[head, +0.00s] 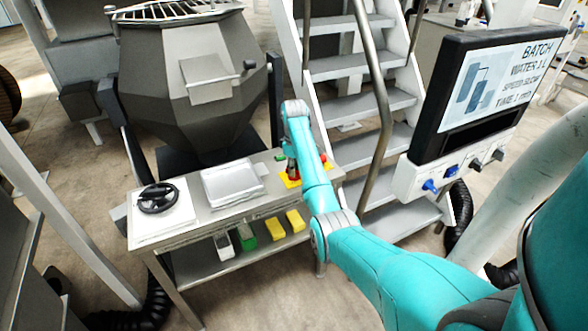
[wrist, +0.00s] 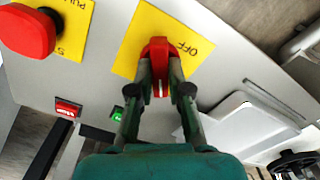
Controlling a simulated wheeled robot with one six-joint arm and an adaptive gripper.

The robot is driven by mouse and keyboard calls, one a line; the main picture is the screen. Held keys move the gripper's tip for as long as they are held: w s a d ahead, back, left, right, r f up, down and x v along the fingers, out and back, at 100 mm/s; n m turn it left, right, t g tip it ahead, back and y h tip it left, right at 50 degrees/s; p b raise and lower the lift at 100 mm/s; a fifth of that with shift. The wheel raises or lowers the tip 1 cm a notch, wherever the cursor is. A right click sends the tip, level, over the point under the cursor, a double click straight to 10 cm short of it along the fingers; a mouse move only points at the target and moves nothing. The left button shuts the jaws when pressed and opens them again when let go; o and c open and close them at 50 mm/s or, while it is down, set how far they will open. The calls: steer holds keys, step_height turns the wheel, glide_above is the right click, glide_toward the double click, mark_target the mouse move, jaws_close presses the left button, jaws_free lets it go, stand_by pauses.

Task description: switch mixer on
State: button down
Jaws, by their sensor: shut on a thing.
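The mixer (head: 150,85) is a grey faceted vessel with a grille on top, behind a metal table. In the wrist view a red rotary knob (wrist: 158,48) sits on a yellow plate (wrist: 190,30) marked OFF. My gripper (wrist: 162,70) is shut on this knob, one finger on each side. A pale line on the knob points towards my gripper. In the head view my arm's end is over the table's right end, and the knob is mostly hidden.
A big red push button (wrist: 27,30), a small red switch (wrist: 68,108) and a lit green button (wrist: 117,113) sit near the knob. A silver tray (head: 232,182) and black handwheel (head: 158,197) are on the table. Stairs (head: 350,65) and a batch screen (head: 490,85) stand to the right.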

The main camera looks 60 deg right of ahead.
steer(key=m, duration=0.6)
steer(key=shift+m, duration=0.3)
stand_by(0.4)
steer(key=c, duration=1.1)
jaws_free()
